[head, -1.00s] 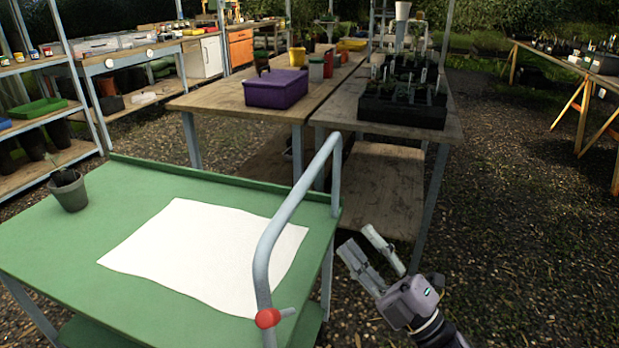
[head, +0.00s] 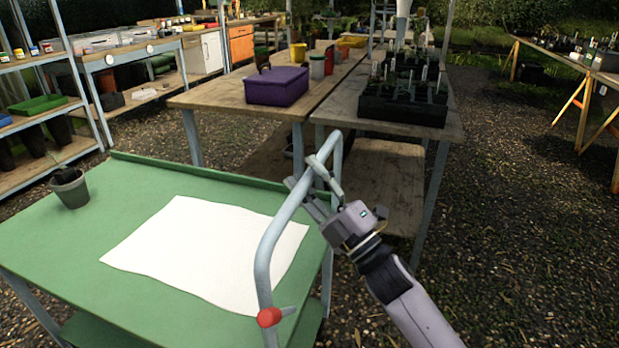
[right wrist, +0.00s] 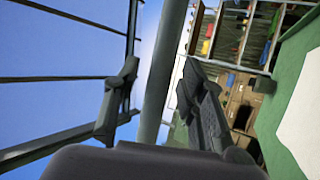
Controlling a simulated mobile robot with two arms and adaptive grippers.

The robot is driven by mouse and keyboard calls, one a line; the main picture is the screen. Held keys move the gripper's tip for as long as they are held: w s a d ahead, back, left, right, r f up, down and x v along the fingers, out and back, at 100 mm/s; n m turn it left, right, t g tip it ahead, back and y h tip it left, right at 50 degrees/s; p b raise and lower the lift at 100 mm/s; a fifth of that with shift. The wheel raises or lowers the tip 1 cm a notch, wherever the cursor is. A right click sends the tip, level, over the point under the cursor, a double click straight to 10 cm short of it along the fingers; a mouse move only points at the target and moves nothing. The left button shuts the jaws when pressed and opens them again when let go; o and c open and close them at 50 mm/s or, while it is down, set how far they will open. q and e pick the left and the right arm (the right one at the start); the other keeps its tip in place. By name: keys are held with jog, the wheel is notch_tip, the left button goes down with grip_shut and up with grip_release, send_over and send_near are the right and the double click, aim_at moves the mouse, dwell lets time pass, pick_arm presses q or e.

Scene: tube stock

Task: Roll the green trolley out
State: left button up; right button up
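The green trolley (head: 60,250) stands at the front left, with a white sheet (head: 210,250) and a grey plant pot (head: 70,190) on its top. Its grey tubular handle (head: 268,245) arches up along the right end, with a red knob (head: 269,318) low on it. My right gripper (head: 302,172) is at the upper part of the handle. In the right wrist view the handle bar (right wrist: 164,70) runs between the spread fingers of the gripper (right wrist: 160,85), with gaps showing on both sides. My left gripper is out of view.
Wooden tables (head: 225,97) with a purple box (head: 276,87) and black plant trays (head: 402,108) stand close behind the trolley. Shelving (head: 40,172) is at the left. The gravel (head: 500,230) to the right is open, up to a trestle table (head: 550,60).

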grip_shut()
dwell(0.4)
dwell(0.4)
